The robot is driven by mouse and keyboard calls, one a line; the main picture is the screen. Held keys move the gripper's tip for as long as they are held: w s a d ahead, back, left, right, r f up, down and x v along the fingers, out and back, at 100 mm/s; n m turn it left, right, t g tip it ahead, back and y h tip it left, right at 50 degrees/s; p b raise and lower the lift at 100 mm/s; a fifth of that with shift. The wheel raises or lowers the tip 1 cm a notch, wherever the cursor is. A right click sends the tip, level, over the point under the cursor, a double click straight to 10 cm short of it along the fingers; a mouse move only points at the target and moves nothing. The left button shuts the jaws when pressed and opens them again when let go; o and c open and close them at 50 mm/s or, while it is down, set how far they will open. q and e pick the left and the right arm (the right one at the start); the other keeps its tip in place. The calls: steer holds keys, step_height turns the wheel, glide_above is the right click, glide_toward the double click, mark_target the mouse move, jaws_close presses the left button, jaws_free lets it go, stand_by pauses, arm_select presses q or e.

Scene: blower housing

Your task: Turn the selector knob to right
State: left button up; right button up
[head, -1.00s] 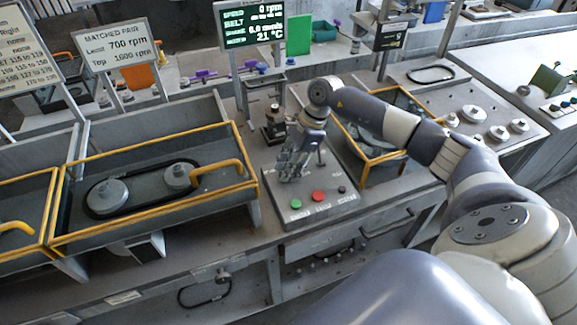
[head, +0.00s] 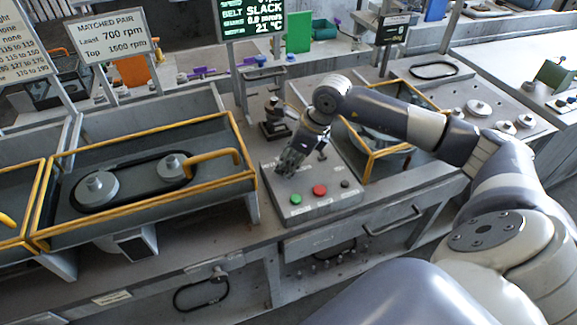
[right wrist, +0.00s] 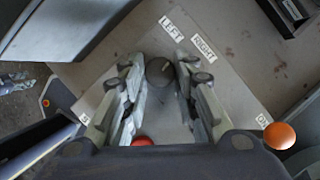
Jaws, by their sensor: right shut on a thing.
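The selector knob (right wrist: 160,71) is a dark round knob on the grey control panel (right wrist: 218,100), with LEFT (right wrist: 171,28) and RIGHT (right wrist: 203,47) labels beyond it in the right wrist view. My right gripper (right wrist: 159,80) is shut on the knob, one finger on each side. In the head view my right gripper (head: 288,164) reaches down to the panel (head: 340,203) and hides the knob. My left gripper is not in view.
A green button (head: 296,199), a red button (head: 320,190) and a small black button (head: 346,184) sit at the panel's front. A yellow-edged housing (head: 140,216) with a belt and two pulleys is on the left. A display (head: 252,17) reads SLACK.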

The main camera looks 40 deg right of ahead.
steer(key=shift+a+r+m+t+h+b, duration=0.1)
steer(key=shift+m+t+h+b, duration=0.2)
steer(key=shift+m+b, duration=0.6)
steer(key=shift+a+m+t+h+b, duration=0.15)
steer(key=shift+m+h+b, duration=0.35)
steer(key=shift+m, duration=0.7)
steer(key=shift+d, duration=0.1)
steer(key=o, duration=1)
steer(key=shift+o, duration=0.2)
steer(key=shift+s, duration=0.1)
steer(key=v, duration=1.2)
